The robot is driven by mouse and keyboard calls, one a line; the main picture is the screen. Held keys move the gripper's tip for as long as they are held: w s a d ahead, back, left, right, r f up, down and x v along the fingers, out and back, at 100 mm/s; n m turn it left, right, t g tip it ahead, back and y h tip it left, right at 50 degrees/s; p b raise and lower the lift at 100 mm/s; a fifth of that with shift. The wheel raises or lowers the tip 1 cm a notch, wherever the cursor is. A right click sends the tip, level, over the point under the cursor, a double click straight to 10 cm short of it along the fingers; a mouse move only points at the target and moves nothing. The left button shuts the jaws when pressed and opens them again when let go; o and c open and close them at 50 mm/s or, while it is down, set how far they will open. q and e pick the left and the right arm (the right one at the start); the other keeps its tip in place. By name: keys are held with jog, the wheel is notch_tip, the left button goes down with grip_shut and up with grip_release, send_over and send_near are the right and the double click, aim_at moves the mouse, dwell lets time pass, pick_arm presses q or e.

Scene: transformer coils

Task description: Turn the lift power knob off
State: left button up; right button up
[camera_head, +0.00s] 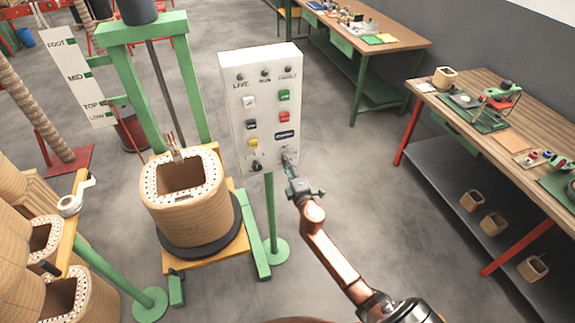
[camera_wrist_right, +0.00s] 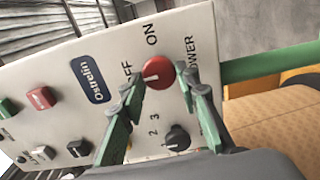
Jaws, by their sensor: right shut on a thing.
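The red power knob (camera_wrist_right: 158,71) is on the front of the white control panel (camera_wrist_right: 60,65), beside the printed words ON, POWER and a partly covered OFF. A short white mark shows on the knob's face; I cannot tell for sure which label it points at. My right gripper (camera_wrist_right: 165,80) has its green fingers on either side of the knob and is shut on it. In the head view my right gripper (camera_head: 287,162) is at the panel's lower right corner and hides the knob. My left gripper is not in view.
A black selector knob (camera_wrist_right: 176,138) is close below the fingers in the wrist view. In the head view a coil (camera_head: 190,215) stands left of the panel on the green lift frame (camera_head: 120,75). A workbench (camera_head: 500,140) is at right, with open floor between.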

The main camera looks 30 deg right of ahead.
jog(key=shift+f, duration=0.1)
jog(key=o, duration=1.1)
jog(key=shift+o, duration=0.2)
jog(key=v, duration=1.2)
jog(key=shift+d, duration=0.1)
